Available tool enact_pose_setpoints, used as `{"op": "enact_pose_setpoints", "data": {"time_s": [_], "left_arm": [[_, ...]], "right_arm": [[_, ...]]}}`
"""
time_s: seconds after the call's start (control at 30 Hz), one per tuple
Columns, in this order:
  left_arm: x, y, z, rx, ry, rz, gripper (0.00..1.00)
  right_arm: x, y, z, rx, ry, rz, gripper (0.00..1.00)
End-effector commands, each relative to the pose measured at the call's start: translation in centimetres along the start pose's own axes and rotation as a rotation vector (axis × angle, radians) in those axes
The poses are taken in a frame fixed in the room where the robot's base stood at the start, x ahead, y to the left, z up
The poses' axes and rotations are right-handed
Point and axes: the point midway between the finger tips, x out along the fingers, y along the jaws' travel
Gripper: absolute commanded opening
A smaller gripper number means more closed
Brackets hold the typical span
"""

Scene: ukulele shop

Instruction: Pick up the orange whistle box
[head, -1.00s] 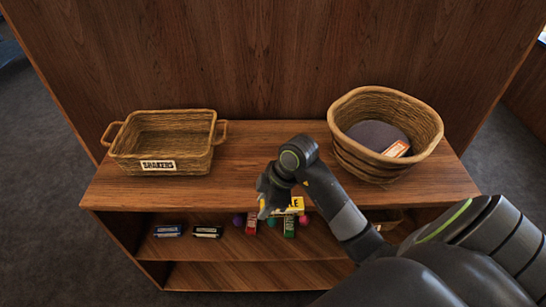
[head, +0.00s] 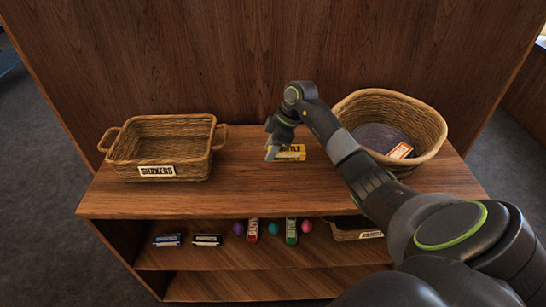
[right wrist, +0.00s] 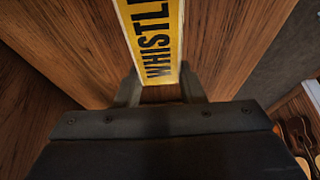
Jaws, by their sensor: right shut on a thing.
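A yellow-orange box (head: 290,153) with dark lettering is in my right gripper (head: 271,152), over the middle of the shelf unit's top. In the right wrist view the box (right wrist: 152,40) reads "WHISTL", its end between the two fingers (right wrist: 160,93). My right gripper is shut on it. I cannot tell how far it is above the wood. A separate orange box with a white label (head: 400,150) lies in the round basket (head: 425,115) at right; its lettering is too small to read. My left gripper is not in view.
A rectangular basket marked SHAKERS (head: 195,172) stands at left on the shelf top (head: 250,195). The lower shelf (head: 215,258) holds a blue box (head: 167,240), a black box (head: 207,240), a red box (head: 252,230), a green box (head: 291,231), several small balls and a labelled basket (head: 358,235).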

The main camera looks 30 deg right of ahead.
Motion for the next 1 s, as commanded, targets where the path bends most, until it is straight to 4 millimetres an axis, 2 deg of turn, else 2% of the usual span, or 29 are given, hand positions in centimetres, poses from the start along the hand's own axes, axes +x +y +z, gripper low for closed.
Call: {"op": "enact_pose_setpoints", "data": {"time_s": [0.33, 0.67, 0.7, 0.8, 0.87, 1.0], "left_arm": [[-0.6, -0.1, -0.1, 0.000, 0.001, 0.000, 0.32], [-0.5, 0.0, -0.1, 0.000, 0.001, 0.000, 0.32], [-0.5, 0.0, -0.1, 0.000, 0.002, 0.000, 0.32], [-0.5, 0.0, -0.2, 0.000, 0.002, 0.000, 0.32], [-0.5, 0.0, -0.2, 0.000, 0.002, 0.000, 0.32], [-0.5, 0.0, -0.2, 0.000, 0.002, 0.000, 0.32]], "right_arm": [[3.6, -0.1, 1.4, 0.001, 0.000, -0.003, 0.14], [4.0, -0.1, 1.6, -0.001, 0.000, 0.000, 0.14], [4.0, 0.0, 1.6, -0.001, 0.000, 0.001, 0.38], [4.0, 0.0, 1.6, -0.001, 0.000, 0.000, 0.51], [4.0, 0.0, 1.6, -0.001, 0.000, 0.000, 0.57], [4.0, -0.1, 1.6, -0.001, 0.000, 0.000, 0.57]]}}
